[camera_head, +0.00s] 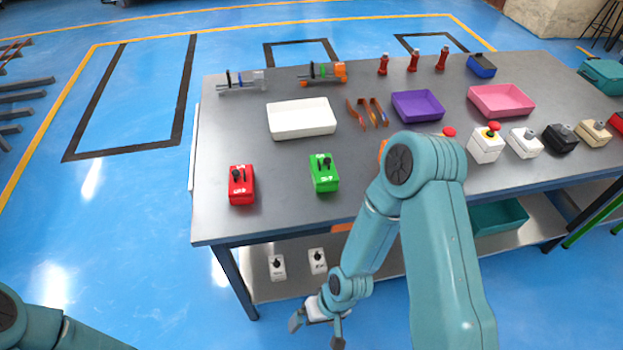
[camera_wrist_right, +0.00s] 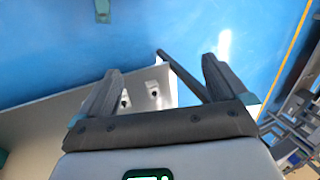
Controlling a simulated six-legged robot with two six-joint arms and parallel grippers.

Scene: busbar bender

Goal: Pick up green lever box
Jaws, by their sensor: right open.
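The green lever box (camera_head: 324,173) stands on the grey table top near its front edge, with a black lever on top. My right gripper (camera_head: 318,322) is open and empty. It is low in front of the table, below the level of the table top and in front of the lower shelf. In the right wrist view, the open right gripper (camera_wrist_right: 160,85) shows the shelf edge and two small white boxes beyond its fingers. The green lever box is not visible in that view. Part of my left arm shows at the lower left of the head view; its gripper is out of view.
A red lever box (camera_head: 241,185) stands left of the green one. A white tray (camera_head: 301,119) lies behind them. Two white lever boxes, one here (camera_head: 277,267), sit on the lower shelf. A purple tray (camera_head: 418,105) and pink tray (camera_head: 501,100) lie to the right.

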